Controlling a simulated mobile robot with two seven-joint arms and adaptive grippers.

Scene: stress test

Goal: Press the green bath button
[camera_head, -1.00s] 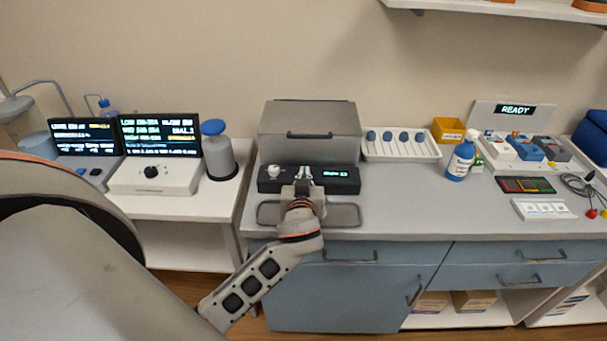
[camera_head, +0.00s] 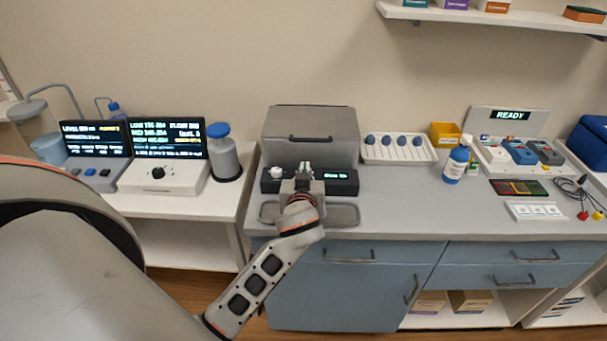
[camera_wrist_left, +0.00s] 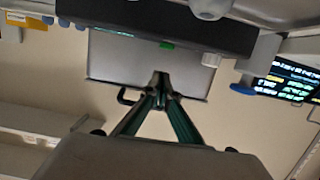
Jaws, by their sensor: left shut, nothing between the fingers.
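The bath is a grey box (camera_head: 312,137) with a handled lid on the counter. Its black front panel (camera_head: 343,188) carries a white knob (camera_head: 278,173) and a small lit display. In the left wrist view, which looks upside down, the green button (camera_wrist_left: 167,45) shows at the edge of the black panel (camera_wrist_left: 150,27), near the white knob (camera_wrist_left: 211,60). My left gripper (camera_head: 304,168) is at the panel, right of the knob, and hides the button in the head view. Its fingers (camera_wrist_left: 161,80) are shut and empty, with the tips appearing close to the button; contact cannot be told.
A grey tray (camera_head: 345,214) lies below my left gripper. A white rack (camera_head: 400,156), blue-labelled bottle (camera_head: 456,163) and yellow bin (camera_head: 444,134) stand to the right. A control box (camera_head: 162,176) and grey canister (camera_head: 224,160) stand left.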

